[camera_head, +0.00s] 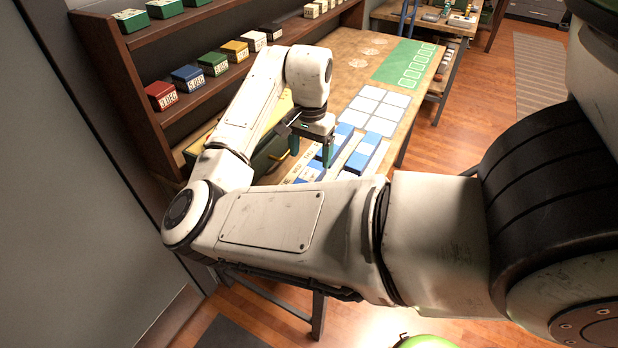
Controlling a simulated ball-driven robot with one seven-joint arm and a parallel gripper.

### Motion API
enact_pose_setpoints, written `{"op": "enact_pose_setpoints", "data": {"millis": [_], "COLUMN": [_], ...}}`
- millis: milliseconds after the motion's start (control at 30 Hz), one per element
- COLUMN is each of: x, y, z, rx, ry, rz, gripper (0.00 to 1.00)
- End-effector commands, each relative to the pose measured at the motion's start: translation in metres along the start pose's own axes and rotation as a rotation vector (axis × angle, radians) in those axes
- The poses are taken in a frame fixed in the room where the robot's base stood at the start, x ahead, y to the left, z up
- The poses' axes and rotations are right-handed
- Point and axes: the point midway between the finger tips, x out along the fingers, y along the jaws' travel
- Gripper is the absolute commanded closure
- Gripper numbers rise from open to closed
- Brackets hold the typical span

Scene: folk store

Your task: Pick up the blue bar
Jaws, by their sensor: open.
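Several blue bars with white bands or labels lie on the workbench under and beside my gripper. One blue bar (366,153) lies to the right of my gripper, clear of the fingers in the picture. Another blue bar (342,138) lies just behind the right finger. A third blue piece (311,171) shows lower down, partly cut off by my forearm. I cannot tell how high the fingertips are above the bars.
The wooden workbench (345,77) bears a grid of white squares (380,103) and a green mat (403,62). A shelf (120,75) with red, blue, green and yellow boxes stands along the left. A yellow-green case (268,155) is partly hidden behind my arm.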

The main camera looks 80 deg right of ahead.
Motion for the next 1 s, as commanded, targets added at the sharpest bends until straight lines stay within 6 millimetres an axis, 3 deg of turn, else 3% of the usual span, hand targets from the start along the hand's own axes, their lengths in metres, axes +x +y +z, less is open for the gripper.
{"op": "enact_pose_setpoints", "data": {"millis": [633, 933, 1000], "x": [0.072, 0.079, 0.078], "y": [-0.001, -0.001, -0.001], "z": [-0.001, -0.001, -0.001], "rx": [-0.001, -0.001, -0.001], "ry": [0.001, 0.002, 0.002], "rz": [0.000, -0.001, -0.001], "gripper": [0.20, 0.20, 0.25]}}
